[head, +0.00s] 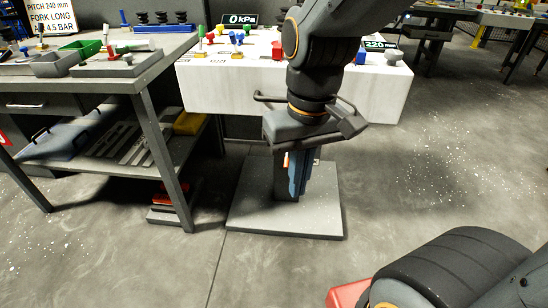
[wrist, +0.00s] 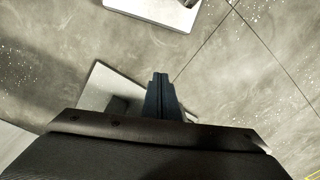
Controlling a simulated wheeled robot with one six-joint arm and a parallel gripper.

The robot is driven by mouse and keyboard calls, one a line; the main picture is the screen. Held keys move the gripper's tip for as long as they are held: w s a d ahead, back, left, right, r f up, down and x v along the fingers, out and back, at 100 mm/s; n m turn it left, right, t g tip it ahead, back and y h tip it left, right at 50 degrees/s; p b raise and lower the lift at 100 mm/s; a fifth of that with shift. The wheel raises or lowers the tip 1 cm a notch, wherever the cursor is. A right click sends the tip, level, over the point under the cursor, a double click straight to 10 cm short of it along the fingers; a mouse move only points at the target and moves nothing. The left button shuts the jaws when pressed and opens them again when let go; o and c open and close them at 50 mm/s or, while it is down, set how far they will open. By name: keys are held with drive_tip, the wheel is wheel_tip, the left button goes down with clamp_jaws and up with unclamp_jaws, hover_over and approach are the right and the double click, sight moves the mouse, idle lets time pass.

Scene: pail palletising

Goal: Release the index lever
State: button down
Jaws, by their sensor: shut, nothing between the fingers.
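My gripper (head: 297,192) hangs pointing down in front of the white console (head: 240,92), with its blue fingers together and empty. The closed fingers also show in the wrist view (wrist: 160,80), over the floor and a pale base plate. The console's top carries several small controls, among them a green-topped lever (head: 201,32), a red block (head: 277,50) and a blue knob (head: 361,57). I cannot tell which of them is the index lever. My arm hides part of the console top. My gripper is below that top and apart from those controls.
A grey workbench (head: 155,72) with trays and a lower shelf stands at the left. The console's base plate (head: 255,215) lies below my gripper. Displays reading 0 kPa (head: 240,19) and 220 (head: 376,44) stand on the console. The floor at the right is open.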

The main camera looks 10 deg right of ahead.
drive_tip(key=shift+w+d+f, duration=0.1)
drive_tip(key=w+d+f+m+y+b, duration=0.3)
drive_tip(key=w+f+m+y+b, duration=0.45)
drive_tip(key=w+f+m, duration=0.55)
drive_tip(key=w+d+f+m+t+y+b, duration=0.2)
drive_tip(key=w+d+f+m+t+b, duration=0.2)
drive_tip(key=w+d+f, duration=0.9)
drive_tip(key=w+d+m+t, duration=0.2)
drive_tip(key=w+d+t, duration=0.1)
drive_tip(key=w, duration=0.1)
drive_tip(key=shift+f+m+t, duration=0.3)
drive_tip(key=shift+m, duration=0.1)
drive_tip(key=shift+y, duration=0.25)
